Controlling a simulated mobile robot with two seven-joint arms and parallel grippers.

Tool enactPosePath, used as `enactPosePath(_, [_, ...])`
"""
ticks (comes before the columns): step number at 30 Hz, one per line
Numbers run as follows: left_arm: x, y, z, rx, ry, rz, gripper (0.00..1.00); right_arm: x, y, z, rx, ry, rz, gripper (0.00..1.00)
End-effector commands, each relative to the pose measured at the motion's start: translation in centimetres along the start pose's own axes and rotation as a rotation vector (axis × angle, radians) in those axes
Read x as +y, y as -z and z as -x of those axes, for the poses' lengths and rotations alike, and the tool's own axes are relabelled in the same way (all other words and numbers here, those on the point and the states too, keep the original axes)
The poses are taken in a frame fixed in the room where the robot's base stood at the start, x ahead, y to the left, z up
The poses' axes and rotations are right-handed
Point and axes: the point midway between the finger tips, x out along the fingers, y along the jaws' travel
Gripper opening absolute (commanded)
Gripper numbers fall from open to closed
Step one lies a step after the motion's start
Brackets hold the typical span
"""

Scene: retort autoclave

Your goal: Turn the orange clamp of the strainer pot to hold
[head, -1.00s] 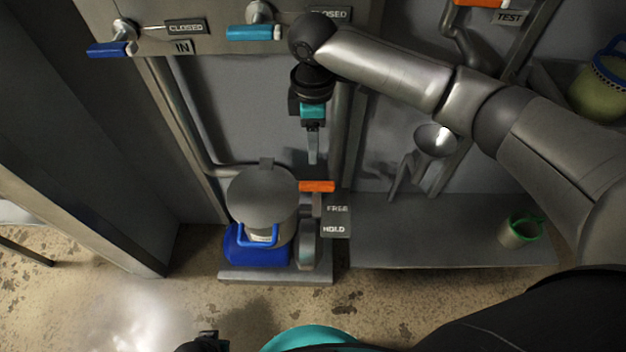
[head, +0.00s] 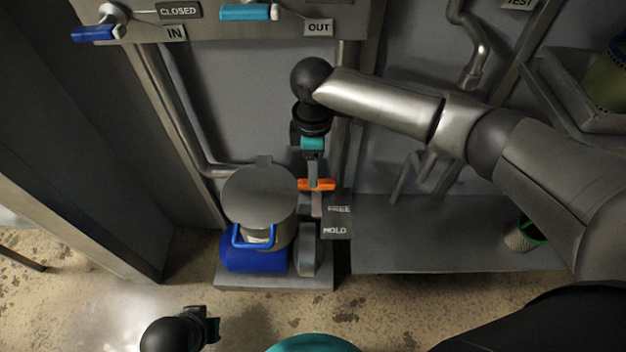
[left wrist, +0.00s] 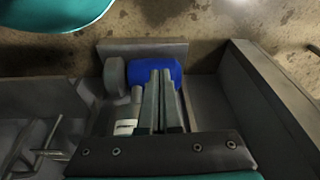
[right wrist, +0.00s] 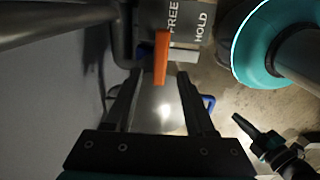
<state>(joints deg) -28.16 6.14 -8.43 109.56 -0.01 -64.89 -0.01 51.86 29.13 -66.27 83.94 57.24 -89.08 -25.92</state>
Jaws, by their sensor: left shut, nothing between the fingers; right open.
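The orange clamp (head: 317,184) is a short bar at the right of the strainer pot (head: 259,196), level with the FREE label on the dark plate (head: 337,213). My right gripper (head: 313,182) reaches down from above to the clamp. In the right wrist view the clamp (right wrist: 161,57) lies ahead of and between the open fingers (right wrist: 163,108); I cannot tell whether they touch it. My left gripper (left wrist: 161,75) is shut and empty; its wrist view shows the pot's blue base (left wrist: 156,72) beyond the fingertips. In the head view it is low at the bottom (head: 213,325).
A blue valve handle (head: 93,33) and a light-blue one (head: 245,12) are on the panel above. A grey shelf (head: 445,240) with a green-rimmed cup (head: 525,234) stands at right. A pipe (head: 180,120) runs down behind the pot. The floor in front is open.

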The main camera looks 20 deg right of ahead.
Motion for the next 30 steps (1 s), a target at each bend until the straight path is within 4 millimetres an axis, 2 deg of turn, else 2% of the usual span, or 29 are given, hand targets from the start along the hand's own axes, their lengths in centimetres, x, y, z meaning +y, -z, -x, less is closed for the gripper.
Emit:
enactPosePath(3, [-0.1, 0.8, 0.9, 0.022, 0.001, 0.001, 0.0, 0.0, 0.0, -1.5, -0.001, 0.001, -0.001, 0.55])
enactPosePath(12, [-0.2, 2.1, 3.2, 0.056, 0.004, 0.003, 0.0, 0.0, 0.0, -3.6, -0.001, 0.001, -0.001, 0.55])
enactPosePath(25, [-0.2, 2.5, 3.9, 0.065, 0.004, 0.003, 0.0, 0.0, 0.0, -4.0, 0.0, 0.0, 0.0, 0.55])
enactPosePath(26, [-0.2, 2.5, 3.9, 0.065, 0.004, 0.003, 0.0, 0.0, 0.0, -4.0, 0.0, 0.0, 0.0, 0.54])
enactPosePath(30, [-0.2, 2.5, 3.9, 0.066, 0.004, 0.003, 0.0, 0.0, 0.0, -4.0, 0.0, 0.0, 0.0, 0.38])
